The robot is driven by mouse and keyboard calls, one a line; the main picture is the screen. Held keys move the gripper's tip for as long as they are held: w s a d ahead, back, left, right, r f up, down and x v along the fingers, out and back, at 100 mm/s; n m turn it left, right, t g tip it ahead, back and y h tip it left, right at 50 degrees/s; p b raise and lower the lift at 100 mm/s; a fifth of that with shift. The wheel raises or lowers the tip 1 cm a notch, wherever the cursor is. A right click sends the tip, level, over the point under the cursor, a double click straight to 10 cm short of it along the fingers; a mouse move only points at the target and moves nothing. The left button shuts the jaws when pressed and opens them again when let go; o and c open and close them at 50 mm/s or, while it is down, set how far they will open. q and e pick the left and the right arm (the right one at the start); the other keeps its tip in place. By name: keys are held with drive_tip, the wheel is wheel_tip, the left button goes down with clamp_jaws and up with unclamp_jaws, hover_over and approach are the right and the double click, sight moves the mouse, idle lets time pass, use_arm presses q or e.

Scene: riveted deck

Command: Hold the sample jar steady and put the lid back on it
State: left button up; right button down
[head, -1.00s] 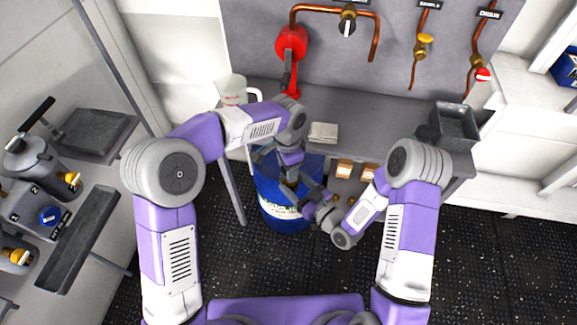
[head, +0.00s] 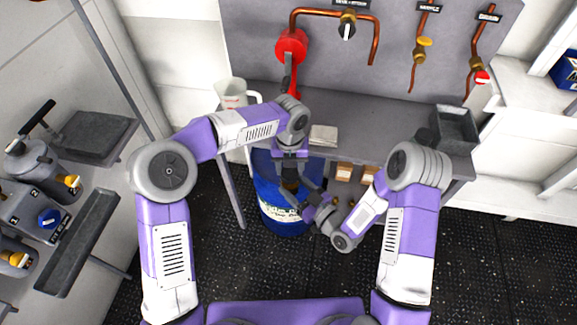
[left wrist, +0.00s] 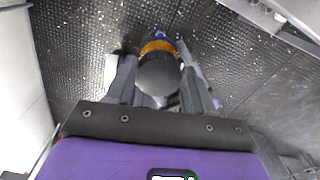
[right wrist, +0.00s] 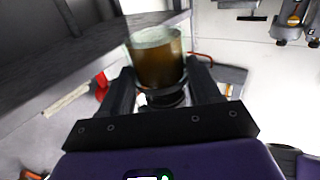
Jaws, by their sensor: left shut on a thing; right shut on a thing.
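The sample jar (right wrist: 157,62) is glass with amber contents. In the right wrist view it stands between the fingers of my right gripper (right wrist: 157,78), which is shut on it. That picture is upside down, so the jar's pale base is at the top. My left gripper (left wrist: 158,90) comes from above and is shut on the lid (left wrist: 158,76), a dark grey disc. In the left wrist view the jar's amber side (left wrist: 158,47) shows past the lid's far edge. The lid is at the jar's upper end. Whether they touch, I cannot tell.
A blue drum (head: 280,205) stands on the deck below my grippers.

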use_arm(q)
drive_tip(key=m, duration=0.4)
drive_tip(key=shift+d, duration=0.15)
drive_tip(key=m, duration=0.5)
drive_tip(key=shift+s+d, duration=0.1)
drive_tip(key=o, duration=1)
drive_tip(key=shift+r, duration=2.25)
